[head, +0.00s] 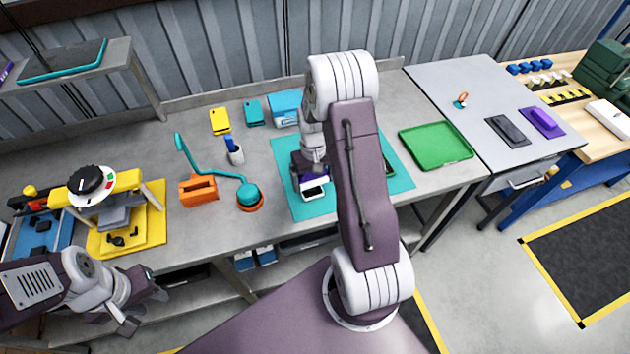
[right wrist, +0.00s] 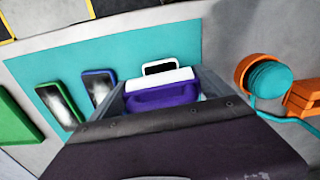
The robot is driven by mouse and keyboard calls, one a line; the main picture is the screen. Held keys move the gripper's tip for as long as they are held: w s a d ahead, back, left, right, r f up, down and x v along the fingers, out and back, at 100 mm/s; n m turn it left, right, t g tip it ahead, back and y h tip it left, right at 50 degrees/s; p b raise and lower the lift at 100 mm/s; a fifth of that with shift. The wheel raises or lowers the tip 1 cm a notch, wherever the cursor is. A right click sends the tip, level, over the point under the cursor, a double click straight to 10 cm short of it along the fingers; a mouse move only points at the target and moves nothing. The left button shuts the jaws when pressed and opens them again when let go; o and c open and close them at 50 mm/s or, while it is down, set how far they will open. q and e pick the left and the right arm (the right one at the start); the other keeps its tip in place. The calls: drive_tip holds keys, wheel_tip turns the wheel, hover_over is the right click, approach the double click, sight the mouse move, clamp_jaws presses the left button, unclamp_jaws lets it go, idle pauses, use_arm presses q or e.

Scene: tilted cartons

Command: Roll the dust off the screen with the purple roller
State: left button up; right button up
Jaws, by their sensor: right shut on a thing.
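My right gripper (right wrist: 165,98) is shut on the purple roller (right wrist: 162,96), which has a white roll along its far side. The roller is over the teal mat (right wrist: 160,48), right beside a white-framed phone (right wrist: 147,70) whose screen is partly hidden by the roll. I cannot tell whether roll and screen touch. In the head view the right gripper (head: 313,172) and white-framed phone (head: 314,194) are left of my forearm. A green-framed phone (right wrist: 60,104) and a blue-framed phone (right wrist: 98,88) with pale smudges lie on the mat. My left gripper (head: 143,305) is empty with fingers apart.
An orange base with a teal lamp head (head: 248,194) and an orange holder (head: 198,190) stand left of the mat. A green tray (head: 436,146) lies to the right. A yellow stand (head: 128,235) is at the far left. Some bare bench lies before the mat.

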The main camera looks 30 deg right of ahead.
drive_tip(key=shift+s+r+p, duration=0.15)
drive_tip(key=shift+r+p, duration=1.15)
drive_tip(key=shift+r, duration=0.6)
